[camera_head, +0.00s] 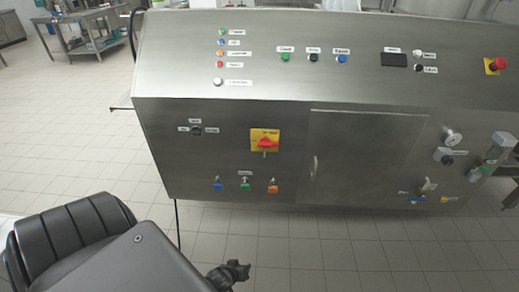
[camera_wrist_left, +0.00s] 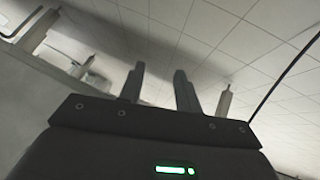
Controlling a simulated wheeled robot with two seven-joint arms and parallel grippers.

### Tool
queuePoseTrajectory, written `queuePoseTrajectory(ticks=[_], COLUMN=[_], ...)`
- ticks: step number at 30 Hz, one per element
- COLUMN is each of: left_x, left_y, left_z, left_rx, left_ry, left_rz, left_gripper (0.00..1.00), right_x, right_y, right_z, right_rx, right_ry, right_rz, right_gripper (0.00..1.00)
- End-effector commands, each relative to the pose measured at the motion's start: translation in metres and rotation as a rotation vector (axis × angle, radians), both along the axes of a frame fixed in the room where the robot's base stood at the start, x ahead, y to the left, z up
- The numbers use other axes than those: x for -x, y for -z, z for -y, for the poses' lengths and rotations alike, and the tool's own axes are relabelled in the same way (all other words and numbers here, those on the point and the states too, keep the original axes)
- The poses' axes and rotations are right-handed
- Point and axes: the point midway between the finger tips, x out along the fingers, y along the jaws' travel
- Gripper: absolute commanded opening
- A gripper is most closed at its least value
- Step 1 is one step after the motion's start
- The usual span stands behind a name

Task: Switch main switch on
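The main switch (camera_head: 265,141) is a red rotary handle on a yellow plate, on the lower front of the steel cabinet. Its handle looks roughly horizontal. My left arm comes in from the lower left in the head view, and a dark part at its end, below and in front of the switch, is apart from the panel. In the left wrist view my left gripper (camera_wrist_left: 159,70) has its two fingers apart with nothing between them. The switch does not show in that view. My right gripper is out of view.
The steel cabinet (camera_head: 230,150) has a door with a handle (camera_head: 314,166), small buttons below the switch, and a red emergency button (camera_head: 497,64) at the upper right. Valves and fittings stick out at the lower right. Tiled floor (camera_head: 330,250) is open in front.

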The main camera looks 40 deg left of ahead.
Motion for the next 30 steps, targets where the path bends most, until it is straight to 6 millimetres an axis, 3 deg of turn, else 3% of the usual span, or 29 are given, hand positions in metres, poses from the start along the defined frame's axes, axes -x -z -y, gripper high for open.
queuePoseTrajectory(ticks=[1, 4, 6, 9, 12, 15, 18, 25, 30], left_x=[-0.041, -0.095, -0.118, -0.132, -0.134, -0.132, -0.131, -0.138, -0.163], left_y=[-0.049, -0.147, -0.214, -0.296, -0.355, -0.390, -0.405, -0.408, -0.409], left_z=[-0.015, -0.041, -0.053, -0.065, -0.070, -0.072, -0.073, -0.074, -0.081], left_rx=[0.070, 0.250, 0.383, 0.557, 0.695, 0.785, 0.828, 0.835, 0.834], left_ry=[-0.110, -0.298, -0.389, -0.468, -0.503, -0.517, -0.522, -0.523, -0.521], left_rz=[0.142, 0.400, 0.560, 0.746, 0.872, 0.945, 0.976, 0.980, 0.980], left_gripper=[0.34, 0.34, 0.34, 0.34, 0.34, 0.34, 0.34, 0.34, 0.34], right_x=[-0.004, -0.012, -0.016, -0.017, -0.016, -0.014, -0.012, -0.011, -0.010], right_y=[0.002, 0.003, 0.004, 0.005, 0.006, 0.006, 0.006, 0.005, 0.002], right_z=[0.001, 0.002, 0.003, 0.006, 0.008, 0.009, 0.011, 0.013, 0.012], right_rx=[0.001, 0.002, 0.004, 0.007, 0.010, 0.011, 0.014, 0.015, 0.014], right_ry=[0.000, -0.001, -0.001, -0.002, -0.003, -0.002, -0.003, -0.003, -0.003], right_rz=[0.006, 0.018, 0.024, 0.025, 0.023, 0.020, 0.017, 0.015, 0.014], right_gripper=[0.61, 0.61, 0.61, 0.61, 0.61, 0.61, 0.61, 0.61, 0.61])
